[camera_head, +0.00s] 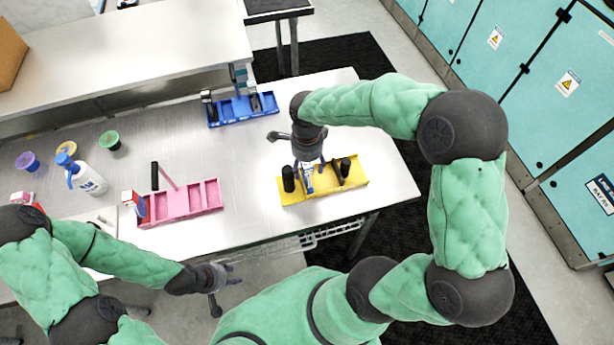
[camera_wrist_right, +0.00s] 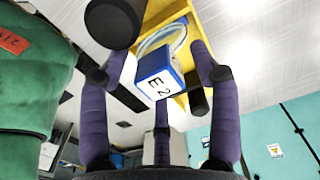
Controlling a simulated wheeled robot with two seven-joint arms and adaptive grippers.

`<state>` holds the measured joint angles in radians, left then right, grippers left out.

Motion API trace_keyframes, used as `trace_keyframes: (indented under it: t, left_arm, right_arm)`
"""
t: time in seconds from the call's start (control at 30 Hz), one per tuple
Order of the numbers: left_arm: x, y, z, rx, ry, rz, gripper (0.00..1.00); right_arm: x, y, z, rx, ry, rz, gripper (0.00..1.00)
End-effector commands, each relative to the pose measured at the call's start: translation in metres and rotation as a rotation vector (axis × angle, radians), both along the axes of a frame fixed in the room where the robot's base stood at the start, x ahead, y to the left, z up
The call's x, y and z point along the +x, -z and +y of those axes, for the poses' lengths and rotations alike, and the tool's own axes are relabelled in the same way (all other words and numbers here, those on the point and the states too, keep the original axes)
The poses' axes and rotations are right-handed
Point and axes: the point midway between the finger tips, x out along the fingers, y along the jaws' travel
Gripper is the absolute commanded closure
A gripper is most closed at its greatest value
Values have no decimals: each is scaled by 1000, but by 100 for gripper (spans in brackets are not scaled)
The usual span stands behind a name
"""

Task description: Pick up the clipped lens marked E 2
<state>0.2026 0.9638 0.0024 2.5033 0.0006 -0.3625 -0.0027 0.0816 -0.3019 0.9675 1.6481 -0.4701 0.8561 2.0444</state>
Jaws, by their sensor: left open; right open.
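The clipped lens marked E 2 (camera_wrist_right: 160,80) is a white and blue block with a pale looped cord, in the right wrist view. It sits at the yellow tray (camera_head: 325,188), which also shows in the right wrist view (camera_wrist_right: 170,14). My right gripper (camera_head: 308,172) is over this tray. In the right wrist view its purple fingers (camera_wrist_right: 162,85) are spread around the lens, and I see no grip on it. In the head view the gripper partly hides the lens. My left gripper (camera_head: 228,277) is open and empty, in front of the table's near edge.
Black cylinders (camera_head: 288,179) stand in the yellow tray close to my right gripper. A pink tray (camera_head: 183,208) is to the left and a blue tray (camera_head: 240,116) is behind. A spray bottle (camera_head: 90,181) and several small tubs are at the left. Bare table lies between the trays.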

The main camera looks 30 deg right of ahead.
Motion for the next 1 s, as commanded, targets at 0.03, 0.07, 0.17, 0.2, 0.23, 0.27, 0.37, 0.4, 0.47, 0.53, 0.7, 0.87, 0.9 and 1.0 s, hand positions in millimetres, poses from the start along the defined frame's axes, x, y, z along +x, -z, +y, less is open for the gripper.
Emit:
trace_keyframes:
  t: [0.03, 0.07, 0.17, 0.2, 0.23, 0.27, 0.37, 0.4, 0.47, 0.53, 0.7, 0.87, 0.9, 1.0]
  left_arm:
    - [0, 1, 0, 0, 0, 0, 60]
    - [0, 1, 0, 0, 0, 0, 60]
    - [0, 1, 0, 0, 0, 0, 60]
    - [0, 1, 0, 0, 0, 0, 60]
    - [0, 1, 0, 0, 0, 0, 60]
    - [0, 1, 0, 0, 0, 0, 60]
    - [0, 1, 0, 0, 0, 0, 60]
    - [0, 1, 0, 0, 0, 0, 60]
    - [0, 1, 0, 0, 0, 0, 60]
    - [0, 1, 0, 0, 0, 0, 60]
    - [0, 1, 0, 0, 0, 0, 60]
    - [0, 1, 0, 0, 0, 0, 60]
    - [0, 1, 0, 0, 0, 0, 60]
    - [0, 0, 0, 0, 0, 0, 60]
  right_arm:
    - [0, 5, 0, 0, 0, 0, 37]
    - [0, 6, 0, 0, 0, 0, 37]
    - [0, 8, 0, 0, 1, -2, 37]
    - [0, 8, 0, 0, 1, -2, 37]
    - [0, 8, 0, 0, 0, -2, 37]
    - [0, 8, 0, 0, 0, -2, 37]
    - [0, 8, 0, 1, 0, -1, 46]
    - [0, 8, 0, 1, 0, -1, 57]
    - [0, 8, 0, 1, 0, -1, 74]
    - [0, 8, 0, 1, 0, -1, 94]
    - [0, 8, 0, 1, 0, -1, 100]
    - [0, 8, 0, 0, 0, -1, 100]
    - [0, 7, 0, 0, 0, -1, 100]
    - [0, 5, 0, 1, 0, -1, 100]
